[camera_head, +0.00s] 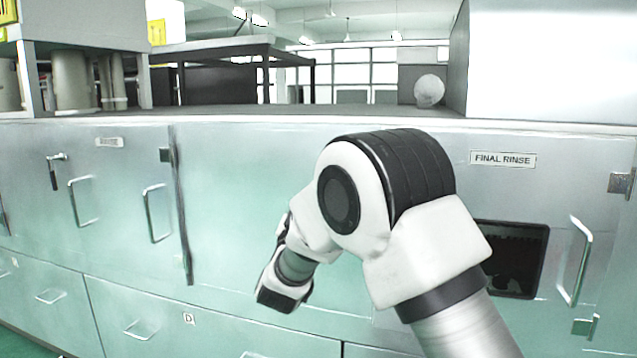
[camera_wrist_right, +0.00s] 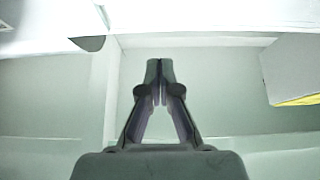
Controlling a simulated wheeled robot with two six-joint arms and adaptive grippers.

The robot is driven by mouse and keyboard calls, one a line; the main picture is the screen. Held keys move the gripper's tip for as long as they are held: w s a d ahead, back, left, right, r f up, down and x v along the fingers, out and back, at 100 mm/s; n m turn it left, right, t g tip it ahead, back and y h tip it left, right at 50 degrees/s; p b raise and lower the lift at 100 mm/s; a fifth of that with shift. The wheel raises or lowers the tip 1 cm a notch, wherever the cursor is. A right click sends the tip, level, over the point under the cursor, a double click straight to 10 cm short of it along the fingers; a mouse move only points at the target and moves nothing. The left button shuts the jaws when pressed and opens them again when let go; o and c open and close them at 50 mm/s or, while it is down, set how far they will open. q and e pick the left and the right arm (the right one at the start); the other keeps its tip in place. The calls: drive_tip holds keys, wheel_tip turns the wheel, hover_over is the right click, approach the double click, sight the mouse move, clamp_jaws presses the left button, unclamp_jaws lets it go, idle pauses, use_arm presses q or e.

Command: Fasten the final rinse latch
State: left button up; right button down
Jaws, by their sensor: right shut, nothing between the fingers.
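In the head view, the FINAL RINSE label (camera_head: 503,159) is on a pale green metal cabinet front. Below it are a dark panel (camera_head: 511,258) and an upright bar handle (camera_head: 580,262). A small metal fitting (camera_head: 621,182) is at the right edge and another (camera_head: 585,326) is below the handle; I cannot tell which is the latch, or its state. My right arm crosses the middle and hides part of the front; its fingers do not show there. In the wrist view my right gripper (camera_wrist_right: 160,78) is shut and empty, before a blurred pale surface. My left gripper is not in view.
A RINSE label (camera_head: 109,142), a lever (camera_head: 55,170) and bar handles (camera_head: 82,201) are on the left doors. Drawers (camera_head: 140,328) run below. A ledge (camera_head: 300,118) runs above, with a pale round object (camera_head: 429,90) on it. A yellow-edged grey block (camera_wrist_right: 295,75) shows in the wrist view.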

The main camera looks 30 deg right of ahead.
drive_tip(key=w+a+p+x, duration=0.1)
drive_tip(key=p+x, duration=0.3)
drive_tip(key=x, duration=0.6)
drive_tip(key=f, duration=0.2)
drive_tip(key=d+f, duration=0.1)
drive_tip(key=f, duration=0.1)
drive_tip(key=shift+w+f, duration=0.2)
drive_tip(key=shift+f, duration=0.05)
drive_tip(key=shift+s, duration=0.1)
